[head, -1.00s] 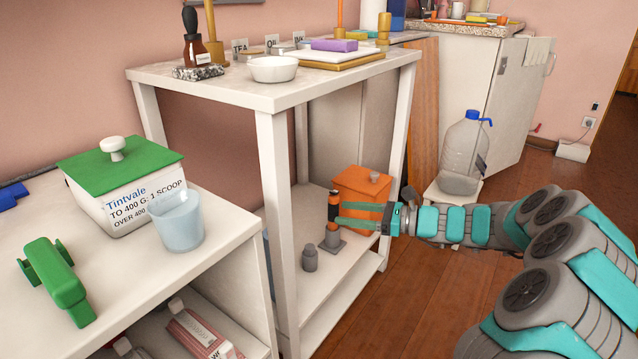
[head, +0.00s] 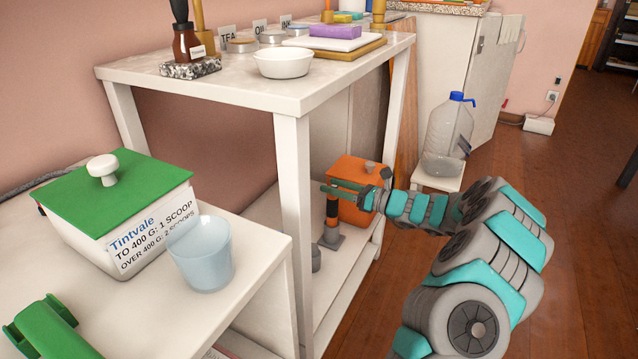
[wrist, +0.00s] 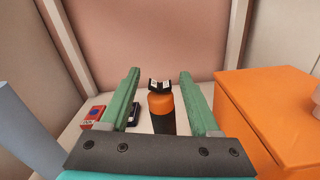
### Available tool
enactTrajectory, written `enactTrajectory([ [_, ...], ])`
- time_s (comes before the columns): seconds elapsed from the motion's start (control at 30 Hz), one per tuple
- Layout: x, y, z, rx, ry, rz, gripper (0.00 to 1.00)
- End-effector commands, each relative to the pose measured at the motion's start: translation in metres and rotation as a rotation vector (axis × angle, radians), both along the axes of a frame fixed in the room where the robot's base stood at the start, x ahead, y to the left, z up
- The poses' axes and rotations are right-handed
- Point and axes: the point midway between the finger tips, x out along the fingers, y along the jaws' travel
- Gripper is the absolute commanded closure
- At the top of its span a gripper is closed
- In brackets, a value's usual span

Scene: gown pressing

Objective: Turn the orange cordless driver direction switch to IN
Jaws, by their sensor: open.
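The orange cordless driver (head: 331,221) stands upright in a grey base on the lower shelf of the white stand. The wrist view shows its orange and black body (wrist: 160,104) from above, with a black piece carrying two small white labels (wrist: 160,84) at its top. The label lettering is too small to read, so the switch setting cannot be told. My gripper (wrist: 159,72) is open, its two green fingers apart on either side of the driver in the picture. In the head view my gripper (head: 324,187) is just above the driver, with nothing held.
An orange box (head: 352,212) stands close to the right of the driver; it fills the right of the wrist view (wrist: 262,112). A red box (wrist: 93,116) and a dark item lie behind left. The stand's front leg (head: 296,215) and upper top (head: 225,85) bound the space.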

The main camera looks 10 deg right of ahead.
Motion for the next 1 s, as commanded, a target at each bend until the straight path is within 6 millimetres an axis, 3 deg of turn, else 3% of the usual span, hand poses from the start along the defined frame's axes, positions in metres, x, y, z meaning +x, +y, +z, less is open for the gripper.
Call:
enactTrajectory([
  [0.1,0.011,0.017,-0.001,-0.002,0.0,0.003,0.37],
  [0.3,0.023,0.032,0.0,-0.002,-0.001,0.001,0.37],
  [0.67,0.026,0.036,0.0,-0.001,0.0,0.0,0.38],
  [1.0,0.026,0.035,0.0,-0.002,0.0,-0.001,0.76],
])
